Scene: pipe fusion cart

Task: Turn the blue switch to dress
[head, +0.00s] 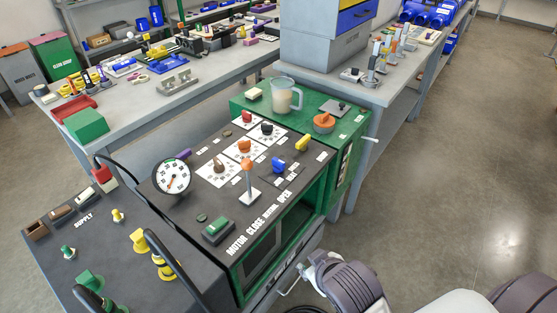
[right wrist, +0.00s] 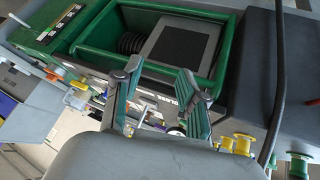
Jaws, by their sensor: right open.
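The blue switch (head: 278,165) stands on the dark sloping top panel (head: 204,192) of the green cart, in the head view. It sits left of a yellow switch (head: 304,143) and right of an orange-topped lever (head: 248,180). The small lettering around it is too small to read. My right gripper (right wrist: 158,82) is open and empty in the right wrist view, its two fingers apart in front of the cart. In the head view only my right arm shows at the bottom right, away from the switch. My left gripper is not in view.
A round gauge (head: 172,177) and a green button box (head: 217,230) stand on the panel. A clear pitcher (head: 287,95) and an orange knob (head: 324,122) are on the green surface behind. Yellow and green fittings stand at lower left. The floor at right is clear.

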